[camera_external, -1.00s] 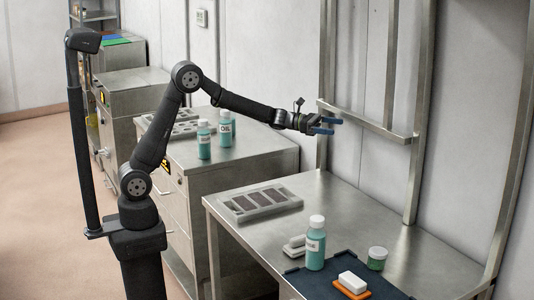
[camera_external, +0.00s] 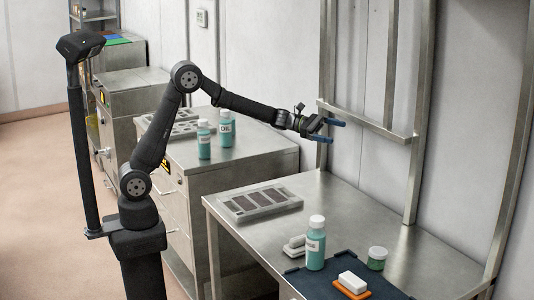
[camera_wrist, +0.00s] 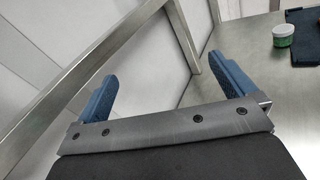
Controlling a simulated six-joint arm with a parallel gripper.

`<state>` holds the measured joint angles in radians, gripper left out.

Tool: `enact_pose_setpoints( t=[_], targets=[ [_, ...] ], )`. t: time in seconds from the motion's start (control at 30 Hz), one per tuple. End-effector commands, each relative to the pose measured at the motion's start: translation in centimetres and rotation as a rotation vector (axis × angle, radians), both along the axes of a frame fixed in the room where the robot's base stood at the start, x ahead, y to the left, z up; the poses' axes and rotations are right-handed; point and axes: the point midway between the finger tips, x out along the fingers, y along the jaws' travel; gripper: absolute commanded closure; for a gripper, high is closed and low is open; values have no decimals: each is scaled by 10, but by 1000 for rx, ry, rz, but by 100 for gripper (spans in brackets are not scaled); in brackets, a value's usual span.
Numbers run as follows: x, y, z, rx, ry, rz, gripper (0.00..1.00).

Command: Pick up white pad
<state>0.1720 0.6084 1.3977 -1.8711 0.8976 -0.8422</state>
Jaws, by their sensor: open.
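A white pad (camera_external: 352,281) lies on an orange base (camera_external: 351,291) on the dark blue mat (camera_external: 317,281), near the front of the metal table. Another white pad-like block (camera_external: 297,241) on a grey base lies beside a teal bottle, partly hidden by it. My gripper (camera_external: 334,131) is open and empty, raised in the air above the back of the table near the metal frame. In the wrist view its two blue fingers (camera_wrist: 165,85) are spread wide with nothing between them. Neither pad shows in the wrist view.
A teal bottle with a white cap (camera_external: 316,245) stands by the mat's edge. A small green jar (camera_external: 377,258) stands behind the orange base; it also shows in the wrist view (camera_wrist: 283,37). A grey mould tray (camera_external: 258,211) lies at the table's left. The table's right side is clear.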

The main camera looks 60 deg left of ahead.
Motion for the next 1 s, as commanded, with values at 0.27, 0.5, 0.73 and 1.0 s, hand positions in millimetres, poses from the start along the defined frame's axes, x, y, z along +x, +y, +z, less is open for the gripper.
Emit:
enact_pose_setpoints(
  t=[0.27, 0.5, 0.73, 1.0],
  targets=[
    [-112, -123, -27, 559, -659, -519, 0],
    [-209, -177, -57, 884, -1382, -1053, 0],
    [-272, -192, -75, 979, -2079, -1562, 0],
    [-294, -193, -78, -865, 2318, 1751, 0]
  ],
)
